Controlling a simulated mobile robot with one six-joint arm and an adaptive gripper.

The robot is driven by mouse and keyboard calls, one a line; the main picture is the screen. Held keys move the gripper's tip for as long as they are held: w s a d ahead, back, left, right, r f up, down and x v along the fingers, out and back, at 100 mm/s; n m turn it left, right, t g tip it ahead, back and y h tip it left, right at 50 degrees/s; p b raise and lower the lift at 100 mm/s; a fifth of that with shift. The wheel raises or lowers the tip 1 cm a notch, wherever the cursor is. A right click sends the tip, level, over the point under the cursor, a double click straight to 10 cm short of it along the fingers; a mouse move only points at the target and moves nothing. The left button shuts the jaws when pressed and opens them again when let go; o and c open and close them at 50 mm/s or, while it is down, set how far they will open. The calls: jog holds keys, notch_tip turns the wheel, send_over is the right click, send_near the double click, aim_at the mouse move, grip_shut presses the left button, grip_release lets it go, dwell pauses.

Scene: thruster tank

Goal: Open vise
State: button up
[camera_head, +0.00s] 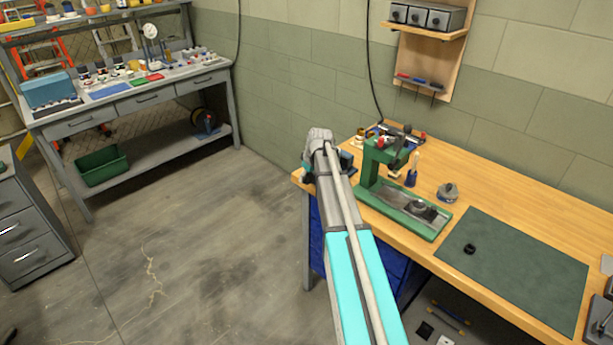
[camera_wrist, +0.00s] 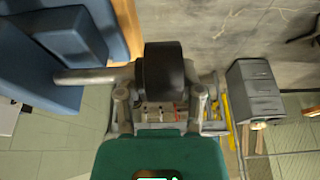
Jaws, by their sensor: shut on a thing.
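The vise (camera_head: 346,160) sits at the left end of the wooden workbench. In the head view it is mostly hidden behind my arm and shows only as a small dark blue-grey patch. In the wrist view its blue body (camera_wrist: 72,36) is at the upper left, against the bench edge. A pale handle bar (camera_wrist: 92,77) runs sideways to a black round hub (camera_wrist: 165,72). My gripper (camera_wrist: 162,100) is at the handle, its two fingers on either side of the hub and shut on the handle. The exact contact is hidden by the hub and fingers.
The workbench (camera_head: 480,190) carries a green press (camera_head: 372,170) just right of my arm and a dark green mat (camera_head: 515,265). A grey shelf bench (camera_head: 150,95) stands at the back left. A grey drawer cabinet (camera_head: 30,235) is at the far left. The floor between is clear.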

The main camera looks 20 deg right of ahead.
jog(key=g, duration=0.2)
jog(key=shift+w+a+f+g+h+p, duration=0.1)
jog(key=shift+a+g+h+p, duration=0.2)
jog(key=shift+a, duration=0.1)
jog(key=shift+f+g+h, duration=0.2)
jog(key=shift+g+h, duration=0.3)
jog(key=shift+g, duration=0.7)
jog(key=shift+f+g+h+b, duration=0.15)
jog(key=shift+g+h+b, duration=0.35)
jog(key=shift+g+b, duration=0.55)
jog(key=shift+g, duration=0.55)
jog(key=shift+s, duration=0.2)
jog(key=o, duration=1)
jog(key=shift+w+d, duration=0.1)
jog(key=shift+r+t+p, duration=0.2)
jog(key=shift+t+p, duration=0.1)
jog(key=shift+p, duration=0.05)
